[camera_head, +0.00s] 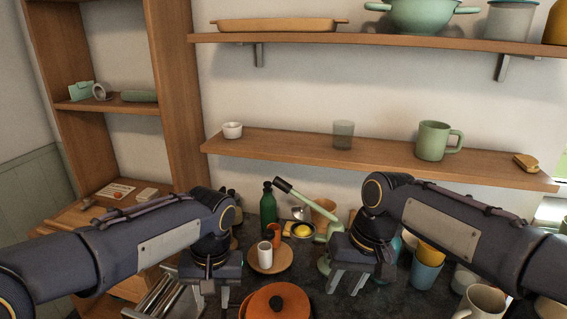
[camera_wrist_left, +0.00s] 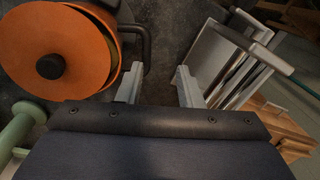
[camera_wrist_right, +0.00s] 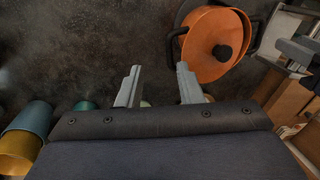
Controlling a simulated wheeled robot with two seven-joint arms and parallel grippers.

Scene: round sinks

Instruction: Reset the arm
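My left gripper (camera_head: 209,290) hangs over the left part of the dark counter, left of an orange lidded pot (camera_head: 262,302). Its two fingers stand apart with nothing between them in the left wrist view (camera_wrist_left: 158,85). My right gripper (camera_head: 347,280) hangs over the counter right of the pot. Its fingers are also apart and empty in the right wrist view (camera_wrist_right: 157,87). The pot shows in the left wrist view (camera_wrist_left: 85,55) and in the right wrist view (camera_wrist_right: 208,58). Both arms are bent, with the grippers pointing down, apart from each other.
A white cup (camera_head: 265,254) on a wooden plate (camera_head: 284,259), a green bottle (camera_head: 268,207) and a yellow-and-blue cup stack (camera_head: 428,268) stand near the grippers. A metal rack (camera_head: 160,298) is at left. A shelf (camera_head: 380,160) with a green mug (camera_head: 433,141) runs behind.

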